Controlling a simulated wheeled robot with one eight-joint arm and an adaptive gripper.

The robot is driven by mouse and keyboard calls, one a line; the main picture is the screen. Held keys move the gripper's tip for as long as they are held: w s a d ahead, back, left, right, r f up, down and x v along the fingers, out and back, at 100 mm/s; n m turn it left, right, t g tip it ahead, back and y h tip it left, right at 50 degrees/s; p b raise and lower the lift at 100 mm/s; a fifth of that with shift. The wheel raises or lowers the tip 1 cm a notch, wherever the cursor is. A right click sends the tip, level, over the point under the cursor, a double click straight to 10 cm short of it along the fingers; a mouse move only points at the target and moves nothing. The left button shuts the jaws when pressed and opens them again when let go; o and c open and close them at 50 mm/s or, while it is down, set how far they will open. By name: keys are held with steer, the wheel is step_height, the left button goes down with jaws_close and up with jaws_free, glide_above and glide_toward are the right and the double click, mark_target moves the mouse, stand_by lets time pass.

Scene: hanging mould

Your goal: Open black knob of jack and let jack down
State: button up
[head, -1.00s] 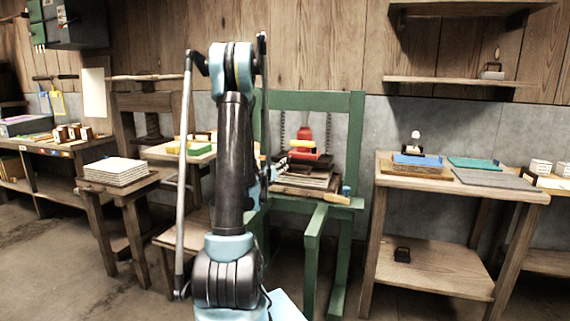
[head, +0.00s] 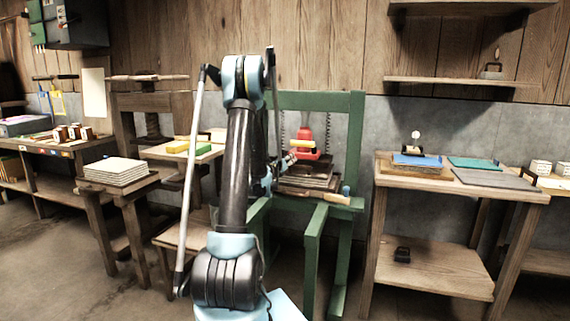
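The red jack (head: 304,136) stands upright in the green press frame (head: 357,135), on top of a stack of boards (head: 308,179). A yellow bar shows across the front of the jack. Its black knob cannot be made out at this size. My gripper (head: 287,161) is small in the head view, beside the lower left of the jack and partly hidden behind my arm. I cannot tell whether it touches the jack, or whether its fingers are open or shut.
A wooden-handled tool (head: 336,198) lies at the press's front edge. A wooden table (head: 460,188) with blue and green slabs stands to the right. A small table (head: 117,183) with stacked white sheets stands to the left. Floor between the press and right table is clear.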

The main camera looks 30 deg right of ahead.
steer(key=c, duration=1.1)
steer(key=shift+n, duration=0.3)
steer(key=n, duration=0.3)
steer(key=shift+a+n, duration=0.1)
steer(key=shift+n, duration=0.2)
steer(key=n, duration=0.4)
steer(key=shift+n+t, duration=0.4)
steer(key=n, duration=0.4)
steer(key=shift+n, duration=0.4)
steer(key=shift+n+t, duration=0.3)
steer(key=shift+n, duration=2.1)
